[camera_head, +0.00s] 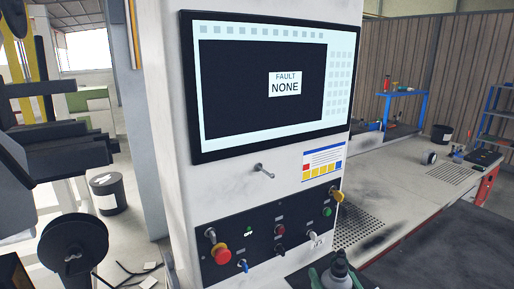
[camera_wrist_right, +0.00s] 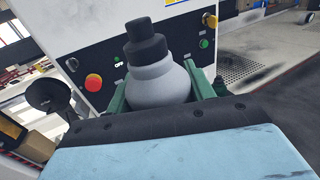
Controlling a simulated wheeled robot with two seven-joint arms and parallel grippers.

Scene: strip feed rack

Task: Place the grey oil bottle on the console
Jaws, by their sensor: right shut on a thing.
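The grey oil bottle (camera_head: 340,274) has a black stepped cap and shows at the bottom edge of the head view. It also shows large in the right wrist view (camera_wrist_right: 160,84), roughly upright. The green fingers of my right gripper (camera_wrist_right: 158,92) are on both sides of it, shut on it. In the head view my right gripper (camera_head: 338,280) is partly cut off by the lower edge. The white console (camera_head: 235,190) stands just behind the bottle, with a screen (camera_head: 265,85) reading "FAULT NONE". My left gripper is not in view.
The console's button panel (camera_head: 265,238) has a red emergency button (camera_head: 221,255) and several knobs sticking out near the bottle. A black reel (camera_head: 73,243) stands at left. A grey workbench (camera_head: 400,180) and a dark surface (camera_head: 440,245) lie at right.

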